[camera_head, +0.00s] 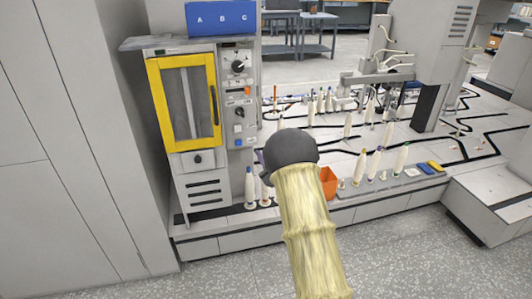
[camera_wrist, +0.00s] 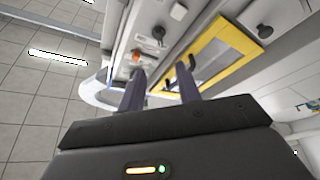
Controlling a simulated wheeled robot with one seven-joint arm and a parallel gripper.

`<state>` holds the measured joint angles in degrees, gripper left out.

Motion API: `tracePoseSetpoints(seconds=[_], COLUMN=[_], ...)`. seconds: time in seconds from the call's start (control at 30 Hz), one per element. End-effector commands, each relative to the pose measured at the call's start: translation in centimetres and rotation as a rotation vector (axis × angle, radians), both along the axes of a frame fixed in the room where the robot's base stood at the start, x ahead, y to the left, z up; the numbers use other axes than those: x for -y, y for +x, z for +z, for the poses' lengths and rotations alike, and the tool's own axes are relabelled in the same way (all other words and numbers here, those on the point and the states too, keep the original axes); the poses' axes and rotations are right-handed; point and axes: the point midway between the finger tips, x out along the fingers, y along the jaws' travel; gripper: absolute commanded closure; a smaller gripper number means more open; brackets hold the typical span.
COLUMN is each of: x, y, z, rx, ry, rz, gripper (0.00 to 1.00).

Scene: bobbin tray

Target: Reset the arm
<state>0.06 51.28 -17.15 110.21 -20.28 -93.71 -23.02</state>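My arm in its pale yellow sleeve reaches up from the bottom of the head view and ends in a dark round joint in front of the machine. My gripper (camera_wrist: 160,72) shows in the wrist view with its two dark purple fingers apart and nothing between them. In the head view the gripper is almost wholly hidden behind the dark joint. In the wrist view the fingers point toward the cabinet with the yellow-framed door (camera_wrist: 222,50) and its knob panel (camera_wrist: 148,45); I cannot tell whether they touch it.
The yellow-framed door (camera_head: 157,104) is shut, with a blue A B C box (camera_head: 221,18) above it. Bobbins (camera_head: 250,188) stand on the ledge beside my arm. An orange bin (camera_head: 328,181) and more bobbins (camera_head: 375,163) stand right of it. The floor (camera_head: 430,255) in front is clear.

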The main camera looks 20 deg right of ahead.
Motion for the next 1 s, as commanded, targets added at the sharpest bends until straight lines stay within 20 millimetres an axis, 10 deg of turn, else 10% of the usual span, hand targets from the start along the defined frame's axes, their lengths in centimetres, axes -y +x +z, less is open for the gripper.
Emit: tracePoseSetpoints(seconds=[0.57, 1.0], x=[1.1, -0.9], y=[-2.6, -15.2], z=[-0.3, -3.3], rx=[-0.439, -1.038], ry=[0.174, 0.400], rz=[-0.202, -0.407], gripper=[0.66, 0.66])
